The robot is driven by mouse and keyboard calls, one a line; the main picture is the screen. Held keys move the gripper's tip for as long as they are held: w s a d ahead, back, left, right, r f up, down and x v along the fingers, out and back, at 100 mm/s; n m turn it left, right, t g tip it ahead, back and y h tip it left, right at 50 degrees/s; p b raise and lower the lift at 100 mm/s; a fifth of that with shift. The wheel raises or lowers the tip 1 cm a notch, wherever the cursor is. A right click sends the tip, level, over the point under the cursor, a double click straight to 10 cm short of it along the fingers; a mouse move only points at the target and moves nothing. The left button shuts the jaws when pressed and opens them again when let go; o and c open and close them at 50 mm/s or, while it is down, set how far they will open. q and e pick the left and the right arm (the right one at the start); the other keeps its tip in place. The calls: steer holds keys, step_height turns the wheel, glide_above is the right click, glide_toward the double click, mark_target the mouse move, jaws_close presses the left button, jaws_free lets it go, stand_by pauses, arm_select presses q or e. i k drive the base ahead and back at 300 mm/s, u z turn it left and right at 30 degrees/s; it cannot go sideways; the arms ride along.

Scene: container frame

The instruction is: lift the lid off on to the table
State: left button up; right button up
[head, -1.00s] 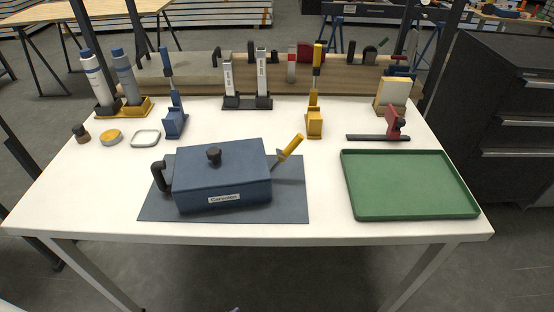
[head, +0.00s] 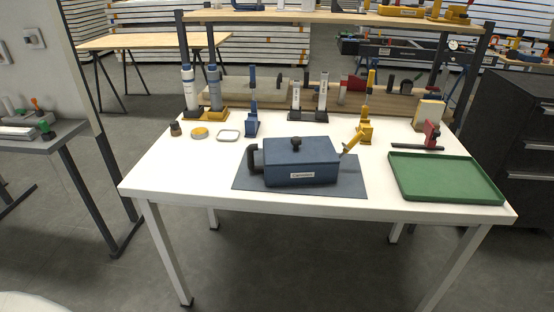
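A blue box-shaped container (head: 301,177) with a label on its front stands on a dark blue-grey mat (head: 347,188) on the white table (head: 205,180). Its flat blue lid (head: 318,147) is on top, with a round black knob (head: 296,143) in the middle. A black handle (head: 254,158) is on the container's left side. A yellow-handled tool (head: 352,142) sticks up at its right end; its lower part is hidden. Neither of my grippers is in view.
A green tray (head: 449,188) lies at the table's right. Bottles in a yellow holder (head: 206,114), a blue stand (head: 252,124), a yellow stand (head: 365,130) and a red tool (head: 432,134) line the back. The table's front left is bare.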

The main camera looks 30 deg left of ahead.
mark_target(294, 150)
steer(key=u, duration=0.8)
steer(key=i, duration=0.4)
steer(key=u, duration=0.05)
